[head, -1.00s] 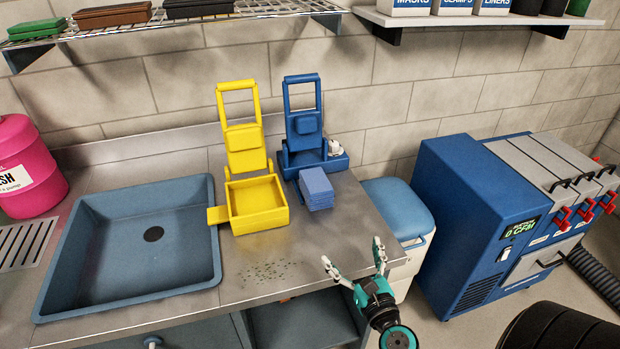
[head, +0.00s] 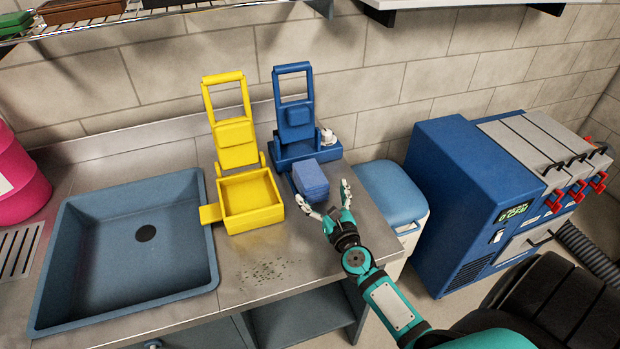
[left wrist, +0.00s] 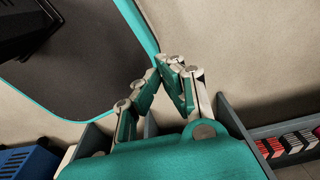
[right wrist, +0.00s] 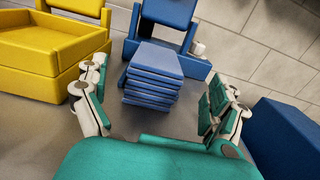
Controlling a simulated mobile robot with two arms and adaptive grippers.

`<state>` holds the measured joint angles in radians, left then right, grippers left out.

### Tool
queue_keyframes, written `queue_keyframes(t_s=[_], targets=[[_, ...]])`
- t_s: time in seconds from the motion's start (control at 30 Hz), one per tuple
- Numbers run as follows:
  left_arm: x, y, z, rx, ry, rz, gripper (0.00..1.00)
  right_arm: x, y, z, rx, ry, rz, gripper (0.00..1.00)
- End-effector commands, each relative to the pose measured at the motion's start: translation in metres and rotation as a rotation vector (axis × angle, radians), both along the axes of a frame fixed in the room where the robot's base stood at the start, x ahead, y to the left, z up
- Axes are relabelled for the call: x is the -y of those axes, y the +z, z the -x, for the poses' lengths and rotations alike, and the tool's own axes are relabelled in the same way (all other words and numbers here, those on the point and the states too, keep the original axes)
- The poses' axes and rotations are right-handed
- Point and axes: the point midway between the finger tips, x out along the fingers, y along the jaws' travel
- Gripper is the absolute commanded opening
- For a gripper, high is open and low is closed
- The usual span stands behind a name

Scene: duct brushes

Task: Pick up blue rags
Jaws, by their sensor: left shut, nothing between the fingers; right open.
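The blue rags (head: 311,180) are a neat folded stack on the metal counter, in front of a blue wringer-like bin and right of the yellow one. In the right wrist view the stack (right wrist: 152,78) sits ahead, between the spread fingers. My right gripper (head: 325,198) is open at the near side of the stack; it also shows in the right wrist view (right wrist: 158,105), with a gap between the fingers and the rags. My left gripper (left wrist: 168,72) is shut and empty, away from the counter, and is not in the head view.
The yellow bin (head: 252,211) stands close left of the rags, and the blue bin (head: 295,153) close behind. A blue sink (head: 75,270) is set in the counter at left. A blue-lidded box (head: 391,190) and blue machine (head: 465,190) stand right.

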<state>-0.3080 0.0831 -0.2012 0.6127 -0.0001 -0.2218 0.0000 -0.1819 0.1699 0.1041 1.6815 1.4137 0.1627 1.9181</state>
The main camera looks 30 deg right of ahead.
Motion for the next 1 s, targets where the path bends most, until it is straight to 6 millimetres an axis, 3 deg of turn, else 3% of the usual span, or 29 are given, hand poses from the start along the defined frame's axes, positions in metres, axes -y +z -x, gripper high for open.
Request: queue_keyframes(t_s=[0.2, 0.47, 0.73, 1.0], targets=[[0.003, 0.005, -0.024, 0.038, 0.000, 0.005, 0.00, 0.004, 0.001, -0.017, 0.000, 0.000, 0.003, 0.96], [0.004, 0.008, -0.014, 0.022, 0.001, 0.006, 0.00, 0.010, -0.001, -0.052, 0.001, 0.000, 0.002, 0.96], [0.005, 0.007, -0.009, 0.014, 0.002, 0.006, 0.00, 0.011, -0.002, -0.056, -0.001, 0.000, 0.001, 0.96], [0.004, 0.007, -0.009, 0.014, 0.003, 0.005, 0.00, 0.011, -0.002, -0.055, -0.001, 0.000, 0.000, 0.63]])
